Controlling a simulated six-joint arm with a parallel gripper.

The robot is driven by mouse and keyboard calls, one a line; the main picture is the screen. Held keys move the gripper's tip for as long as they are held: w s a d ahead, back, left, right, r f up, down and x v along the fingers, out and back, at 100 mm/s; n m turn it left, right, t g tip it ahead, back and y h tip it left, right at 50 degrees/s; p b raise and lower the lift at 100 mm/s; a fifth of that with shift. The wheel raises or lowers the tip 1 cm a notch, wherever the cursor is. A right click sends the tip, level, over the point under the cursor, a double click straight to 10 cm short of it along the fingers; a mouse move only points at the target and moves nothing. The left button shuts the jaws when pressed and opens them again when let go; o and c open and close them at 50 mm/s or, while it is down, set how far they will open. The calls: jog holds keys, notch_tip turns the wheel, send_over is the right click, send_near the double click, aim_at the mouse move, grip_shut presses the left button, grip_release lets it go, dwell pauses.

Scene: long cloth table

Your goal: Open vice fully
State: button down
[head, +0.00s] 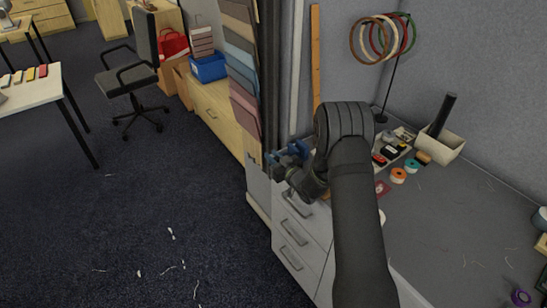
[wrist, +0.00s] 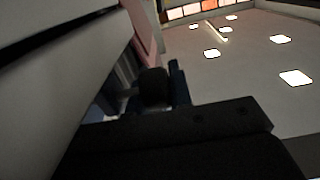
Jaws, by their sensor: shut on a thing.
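The fingertips and the handle are largely hidden, so the handle's angle and the width of the jaw gap cannot be told.
A parts tray (head: 393,148), tape rolls (head: 398,175) and a cream bin (head: 440,146) stand on the worktop right of my arm. A ring stand (head: 383,40) is behind. Hanging colour samples (head: 243,75) are close left of the vice. Open floor lies left.

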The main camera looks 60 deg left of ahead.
jog(key=shift+f+h, duration=0.25)
jog(key=shift+h, duration=1.15)
jog(key=shift+f+h, duration=0.25)
jog(key=shift+h, duration=1.15)
jog(key=c, duration=1.6)
grip_release()
jog(key=v, duration=1.7)
jog(key=shift+d+r, duration=0.15)
